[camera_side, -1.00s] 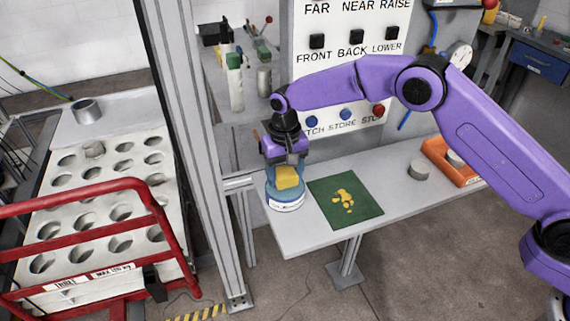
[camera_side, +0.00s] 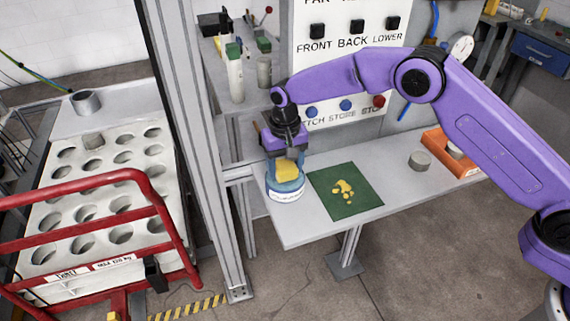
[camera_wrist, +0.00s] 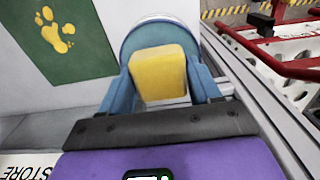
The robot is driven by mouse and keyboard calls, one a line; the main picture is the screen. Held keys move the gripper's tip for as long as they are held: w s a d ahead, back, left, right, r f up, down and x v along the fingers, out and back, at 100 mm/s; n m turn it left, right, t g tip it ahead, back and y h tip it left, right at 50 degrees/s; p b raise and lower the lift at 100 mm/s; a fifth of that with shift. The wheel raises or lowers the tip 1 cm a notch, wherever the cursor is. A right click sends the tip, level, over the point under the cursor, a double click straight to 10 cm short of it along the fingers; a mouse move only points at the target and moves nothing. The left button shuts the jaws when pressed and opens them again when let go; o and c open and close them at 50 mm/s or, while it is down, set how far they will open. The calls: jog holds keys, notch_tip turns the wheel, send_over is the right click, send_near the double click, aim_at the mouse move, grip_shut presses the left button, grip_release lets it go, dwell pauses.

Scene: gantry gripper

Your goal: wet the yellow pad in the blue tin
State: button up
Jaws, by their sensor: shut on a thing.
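My gripper (camera_side: 287,163) is shut on the yellow pad (camera_side: 287,172) and points down at the near left corner of the bench. The pad also shows in the wrist view (camera_wrist: 159,72), between my two blue fingers. The blue tin (camera_side: 284,192), with a white label band, stands directly below the pad. In the wrist view the tin (camera_wrist: 138,36) shows behind the pad. The pad is at the tin's mouth and hides part of it. I cannot tell whether it touches what is inside.
A green mat (camera_side: 362,198) with yellow blotches lies right of the tin. A grey puck (camera_side: 420,160) and an orange tray (camera_side: 436,141) are farther right. A metal post (camera_side: 192,140) stands close on the left. A panel with buttons (camera_side: 351,27) rises behind.

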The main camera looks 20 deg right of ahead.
aim_at(289, 164)
jog(key=shift+f, duration=0.5)
dwell(0.8)
jog(key=shift+r, duration=0.1)
jog(key=shift+r, duration=3.45)
jog(key=shift+d+r+m, duration=0.1)
jog(key=shift+d+m, duration=0.45)
jog(key=shift+m, duration=0.05)
jog(key=s+d+r, duration=0.1)
jog(key=s+d, duration=0.3)
jog(key=d, duration=0.9)
jog(key=s+d+r, duration=0.1)
jog(key=s+d, duration=0.3)
jog(key=d, duration=0.9)
jog(key=s+d+r+n, duration=0.1)
jog(key=s+d, duration=0.4)
jog(key=d, duration=0.8)
jog(key=shift+r, duration=0.15)
